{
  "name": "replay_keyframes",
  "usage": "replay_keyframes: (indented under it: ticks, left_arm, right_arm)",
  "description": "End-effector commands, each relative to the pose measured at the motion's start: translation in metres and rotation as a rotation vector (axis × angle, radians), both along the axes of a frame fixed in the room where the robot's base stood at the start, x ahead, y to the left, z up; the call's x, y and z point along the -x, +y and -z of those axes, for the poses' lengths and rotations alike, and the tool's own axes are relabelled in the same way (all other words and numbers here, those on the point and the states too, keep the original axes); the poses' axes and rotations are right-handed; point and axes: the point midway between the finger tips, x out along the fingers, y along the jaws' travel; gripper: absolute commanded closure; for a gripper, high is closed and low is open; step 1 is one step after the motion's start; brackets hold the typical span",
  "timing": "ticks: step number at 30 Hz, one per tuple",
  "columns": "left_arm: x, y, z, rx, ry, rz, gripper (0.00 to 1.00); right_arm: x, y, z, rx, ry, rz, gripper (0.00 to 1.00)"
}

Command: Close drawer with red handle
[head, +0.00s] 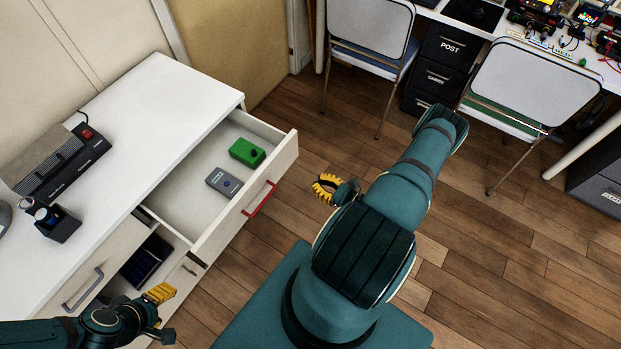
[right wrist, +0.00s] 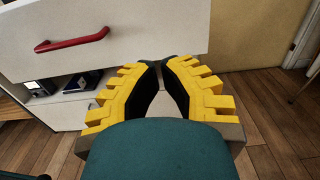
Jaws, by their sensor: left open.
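The drawer with the red handle (head: 225,232) is pulled out of the white cabinet. Its red handle (head: 259,197) is on the outer front face. In the right wrist view the drawer front (right wrist: 150,42) and the red handle (right wrist: 72,41) show up close. My right gripper (head: 325,187) is out in front of the drawer, apart from the handle; its yellow fingers (right wrist: 162,66) come together at the tips with nothing held. My left gripper (head: 166,314) is open and empty at the lower left, near the cabinet's lower front.
A green box (head: 247,152) and a grey device (head: 224,182) lie inside the drawer. A black radio-like device (head: 70,165) stands on the white cabinet top (head: 165,100). Below is an open cubby and a grey handle (head: 83,288). Chairs (head: 370,35) and a desk are at the back; wooden floor is clear.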

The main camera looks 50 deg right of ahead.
Motion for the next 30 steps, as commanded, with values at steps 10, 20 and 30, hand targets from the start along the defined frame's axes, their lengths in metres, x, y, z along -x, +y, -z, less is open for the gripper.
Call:
replay_keyframes:
  ticks: [10, 20, 30]
  left_arm:
    - [0.0, 0.0, 0.001, 0.0, 0.0, 0.0, 0.45]
    - [0.001, 0.0, 0.002, 0.0, 0.002, 0.001, 0.45]
    - [0.001, 0.0, 0.003, 0.0, 0.002, 0.002, 0.45]
  right_arm:
    - [-0.07, 0.007, 0.0, -0.001, -0.001, -0.006, 1.0]
    - [-0.113, 0.01, 0.0, 0.0, 0.0, -0.005, 1.0]
    - [-0.119, 0.011, 0.0, -0.001, 0.001, -0.005, 1.0]
